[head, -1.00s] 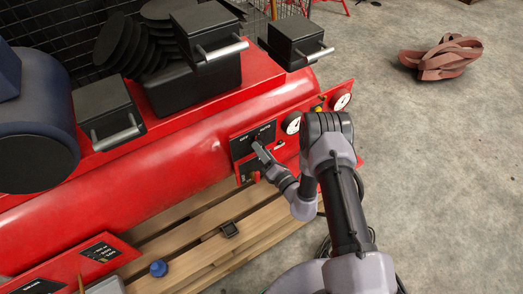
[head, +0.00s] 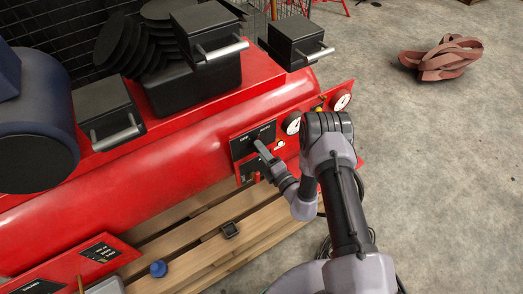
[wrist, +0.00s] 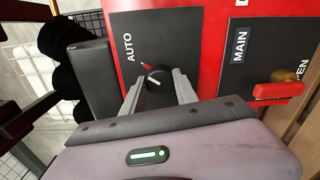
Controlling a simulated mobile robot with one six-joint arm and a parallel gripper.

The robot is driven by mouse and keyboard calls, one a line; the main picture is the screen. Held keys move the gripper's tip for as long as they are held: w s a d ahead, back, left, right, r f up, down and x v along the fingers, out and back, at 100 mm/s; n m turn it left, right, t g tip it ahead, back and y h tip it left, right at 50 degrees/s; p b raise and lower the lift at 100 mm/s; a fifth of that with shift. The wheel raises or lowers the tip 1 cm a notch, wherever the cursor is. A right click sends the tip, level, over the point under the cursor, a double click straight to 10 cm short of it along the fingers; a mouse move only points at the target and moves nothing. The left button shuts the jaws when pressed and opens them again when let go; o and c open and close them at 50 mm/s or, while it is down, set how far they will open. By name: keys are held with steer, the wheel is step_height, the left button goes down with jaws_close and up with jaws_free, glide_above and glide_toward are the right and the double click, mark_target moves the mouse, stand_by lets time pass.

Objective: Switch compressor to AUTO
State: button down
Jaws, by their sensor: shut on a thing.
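The compressor's selector knob (wrist: 154,76) is a small black dial on a black plate (wrist: 176,29) with the word AUTO. In the wrist view a red mark at its edge lies on the side towards AUTO, and a pale line crosses its face. My gripper (wrist: 157,82) is shut on the knob, one finger on each side. In the head view my gripper (head: 259,147) reaches the plate (head: 243,146), which carries two labels, and covers most of the knob. The OFF label is not visible in the wrist view.
Beside the knob plate is a MAIN plate (wrist: 240,75) with a red-handled valve (wrist: 278,91). Round gauges (head: 292,123) sit right of the plate on the red compressor (head: 150,160). It stands on a wooden pallet (head: 205,262).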

steer(key=shift+f, duration=0.1)
steer(key=c, duration=0.9)
jaws_free()
steer(key=shift+c, duration=0.2)
steer(key=shift+s, duration=0.1)
steer(key=p+v, duration=0.5)
steer(key=v, duration=1.2)
steer(key=shift+s+d, duration=0.1)
steer(key=shift+d, duration=0.05)
